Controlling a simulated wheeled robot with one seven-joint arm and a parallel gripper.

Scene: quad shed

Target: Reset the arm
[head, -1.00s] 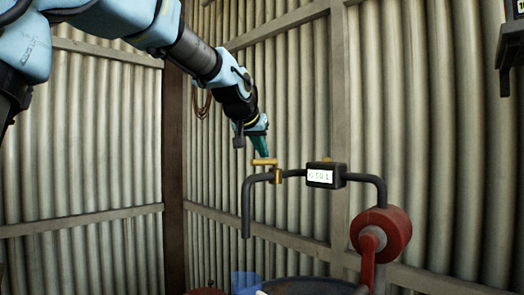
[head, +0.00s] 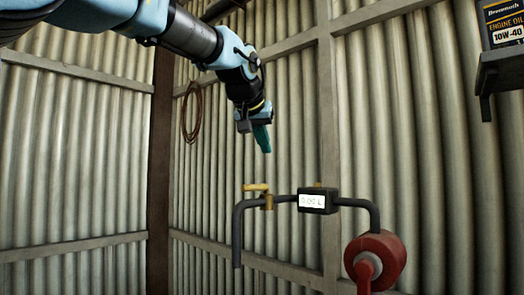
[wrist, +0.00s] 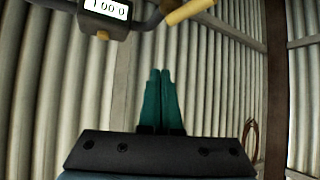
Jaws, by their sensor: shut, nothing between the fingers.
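My gripper (head: 262,139) hangs from my arm in the upper middle of the head view, its teal fingers pointing down. In the wrist view the two fingers (wrist: 160,98) are together and hold nothing. In the head view the gripper is above a brass tap (head: 256,188) on a dark bent pipe, apart from it. The tap handle also shows at the top of the wrist view (wrist: 188,10).
A meter (head: 318,201) reading 0.00 L sits on the pipe right of the tap. A red round part (head: 376,260) is below it. A shelf (head: 500,70) with an engine oil container (head: 501,24) is at upper right. A coiled cord (head: 191,114) hangs on the corrugated wall.

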